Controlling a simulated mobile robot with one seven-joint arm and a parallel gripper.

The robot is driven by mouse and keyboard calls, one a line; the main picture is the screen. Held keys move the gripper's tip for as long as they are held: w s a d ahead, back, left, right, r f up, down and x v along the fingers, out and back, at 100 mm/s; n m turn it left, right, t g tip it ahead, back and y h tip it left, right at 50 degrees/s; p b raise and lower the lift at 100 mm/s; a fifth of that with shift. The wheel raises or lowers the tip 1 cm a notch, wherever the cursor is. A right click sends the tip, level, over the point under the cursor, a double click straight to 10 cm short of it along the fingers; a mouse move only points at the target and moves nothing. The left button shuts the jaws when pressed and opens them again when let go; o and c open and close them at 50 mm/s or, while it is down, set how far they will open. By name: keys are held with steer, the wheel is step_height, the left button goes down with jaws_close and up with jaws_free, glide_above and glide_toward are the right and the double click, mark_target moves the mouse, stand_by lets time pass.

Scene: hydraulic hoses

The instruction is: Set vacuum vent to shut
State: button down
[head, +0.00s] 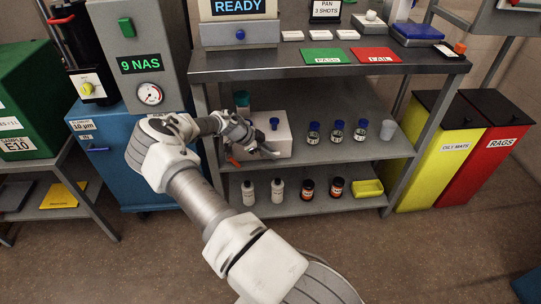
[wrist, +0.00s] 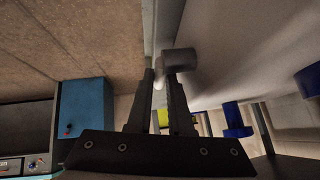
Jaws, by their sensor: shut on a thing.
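A white box (head: 281,140) with a blue knob (head: 274,123) on its front stands on the middle shelf. My gripper (head: 272,153) reaches in front of its lower part. In the wrist view, a large pale surface, probably this box (wrist: 240,55), fills the upper right. A short grey cylinder (wrist: 181,61) sticks out from it at my right fingertip. My gripper (wrist: 160,80) is shut on a small pale piece beside this cylinder, likely the vacuum vent's handle (wrist: 159,77). No label for the vent is readable, so I cannot tell its setting.
Several blue-capped bottles (head: 337,132) stand right of the box. A teal container (head: 242,100) stands behind the box. A small red piece (head: 232,160) shows under my gripper. The grey tabletop (head: 300,68) hangs above.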

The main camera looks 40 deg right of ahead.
steer(key=shift+d, duration=0.1)
stand_by(0.3)
steer(key=c, duration=1.1)
jaws_free()
steer(key=shift+r, duration=0.1)
steer(key=p+v, duration=0.4)
steer(key=v, duration=1.3)
steer(key=shift+a, duration=0.2)
